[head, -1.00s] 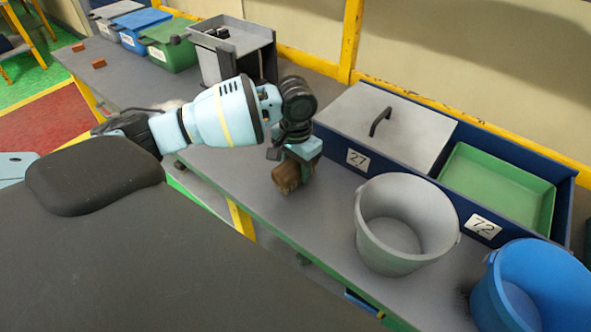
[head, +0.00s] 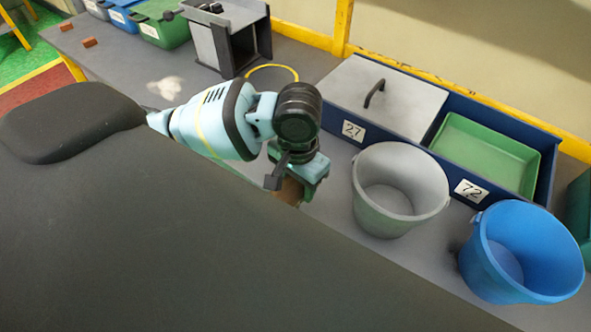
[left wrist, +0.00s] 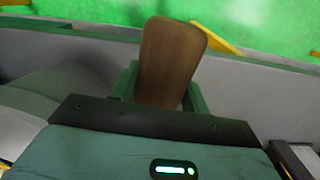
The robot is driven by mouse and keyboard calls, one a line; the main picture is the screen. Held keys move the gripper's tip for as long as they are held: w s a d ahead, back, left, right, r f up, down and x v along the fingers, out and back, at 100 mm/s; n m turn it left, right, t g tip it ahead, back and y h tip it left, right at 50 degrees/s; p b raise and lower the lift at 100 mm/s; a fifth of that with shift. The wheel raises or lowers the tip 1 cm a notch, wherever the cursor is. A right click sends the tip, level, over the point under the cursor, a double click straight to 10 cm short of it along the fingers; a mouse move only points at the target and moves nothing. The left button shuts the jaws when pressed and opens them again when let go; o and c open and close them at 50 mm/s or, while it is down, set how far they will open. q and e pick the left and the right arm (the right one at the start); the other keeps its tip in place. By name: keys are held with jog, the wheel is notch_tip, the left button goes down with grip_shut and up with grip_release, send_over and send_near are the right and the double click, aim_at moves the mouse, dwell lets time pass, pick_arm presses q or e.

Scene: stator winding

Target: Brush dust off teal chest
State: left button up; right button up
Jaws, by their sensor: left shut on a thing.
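My left gripper (head: 300,178) is shut on a brown wooden brush (head: 288,190), low over the front edge of the grey bench. In the left wrist view the brush's flat wooden part (left wrist: 168,60) stands up between the green fingers (left wrist: 193,100) of this gripper. The bristles cannot be made out. A dark teal thing (head: 579,212) is cut off by the right edge of the head view, well away from the brush. I cannot tell whether it is the teal chest. My right gripper is not in view.
A grey bucket (head: 372,215) and a blue bucket (head: 525,285) stand right of my gripper. Behind them is a navy case (head: 415,155) with a grey lid and a green tray (head: 490,150). A grey box (head: 205,45), a yellow ring (head: 290,68) and a pale patch (head: 165,87) are farther left.

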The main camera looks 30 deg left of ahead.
pick_arm(q)
jog(key=shift+s+d, duration=0.1)
jog(key=o, duration=0.5)
jog(key=c, duration=0.3)
jog(key=shift+n, duration=0.8)
jog(key=r, duration=0.1)
jog(key=w+r, duration=0.1)
jog(key=r, duration=0.1)
jog(key=w+r, duration=0.1)
jog(key=shift+w+a+r, duration=0.25)
jog(key=shift+a+r, duration=0.05)
jog(key=shift+a, duration=0.1)
jog(key=shift+a+r, duration=0.1)
jog(key=shift+r, duration=0.1)
